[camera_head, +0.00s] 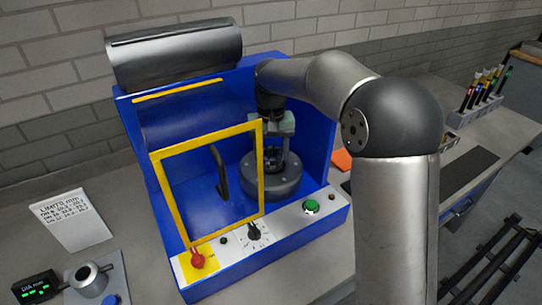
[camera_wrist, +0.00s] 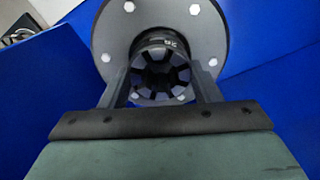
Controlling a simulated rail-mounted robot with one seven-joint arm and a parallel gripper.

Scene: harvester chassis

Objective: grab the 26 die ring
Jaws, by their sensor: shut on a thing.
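The die ring (camera_wrist: 152,52) is a dark, segmented ring with a small pale mark that looks like an upside-down 26. It sits at the middle of the grey round head (camera_wrist: 108,30) with bolts around it, inside the blue machine. My gripper (camera_wrist: 162,80) has one finger on each side of the ring and is shut on it. In the head view my gripper (camera_head: 283,160) reaches down into the machine over the dark grey round head (camera_head: 263,190). The ring is mostly hidden there by my fingers.
The blue machine (camera_head: 317,140) has walls close behind and beside my gripper. A yellow-framed guard (camera_head: 207,237) with a black handle stands at the front left. A front panel holds a red knob (camera_head: 197,260) and green button (camera_head: 311,206). A tool rack (camera_head: 485,90) stands far right.

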